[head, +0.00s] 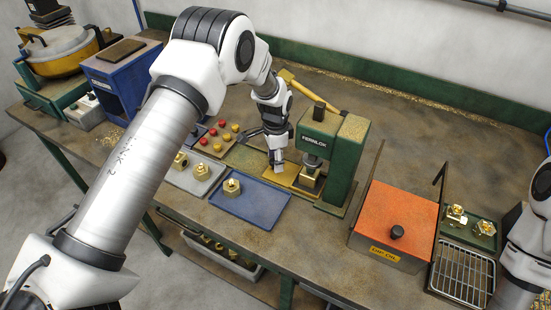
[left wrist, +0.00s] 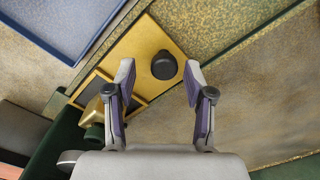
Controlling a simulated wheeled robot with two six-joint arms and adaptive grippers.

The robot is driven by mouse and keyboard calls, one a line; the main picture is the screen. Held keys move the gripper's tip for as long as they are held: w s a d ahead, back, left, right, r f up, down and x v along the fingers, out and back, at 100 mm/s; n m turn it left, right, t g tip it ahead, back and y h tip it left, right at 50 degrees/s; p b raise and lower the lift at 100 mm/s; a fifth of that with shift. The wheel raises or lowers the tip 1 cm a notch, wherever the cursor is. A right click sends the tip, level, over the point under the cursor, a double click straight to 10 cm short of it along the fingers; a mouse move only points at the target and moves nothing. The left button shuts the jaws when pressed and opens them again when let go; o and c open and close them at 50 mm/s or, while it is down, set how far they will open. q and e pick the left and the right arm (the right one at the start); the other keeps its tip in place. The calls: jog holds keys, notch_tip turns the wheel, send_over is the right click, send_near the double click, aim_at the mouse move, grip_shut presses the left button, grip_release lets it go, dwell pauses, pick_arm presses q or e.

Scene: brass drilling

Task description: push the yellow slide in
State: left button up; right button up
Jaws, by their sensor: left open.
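The yellow slide (head: 283,180) is a flat plate sticking out to the left from under the green Fermlok drill press (head: 345,155). In the left wrist view the slide (left wrist: 140,45) carries a round black knob (left wrist: 164,66). A brass piece (left wrist: 92,112) sits at its press end; it also shows under the press head in the head view (head: 309,172). My left gripper (head: 277,168) points down over the slide. In the left wrist view its open fingers (left wrist: 158,80) stand on either side of the knob, with visible gaps. My right gripper is out of view.
A blue tray (head: 262,213) with a brass fitting lies in front of the slide, and a grey tray (head: 180,182) is further left. An orange-lidded box (head: 395,215) and wire rack (head: 462,275) stand to the right.

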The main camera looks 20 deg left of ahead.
pick_arm(q)
notch_tip(320, 180, up, 12)
jog(key=shift+f, duration=0.2)
jog(key=shift+w+d, duration=0.1)
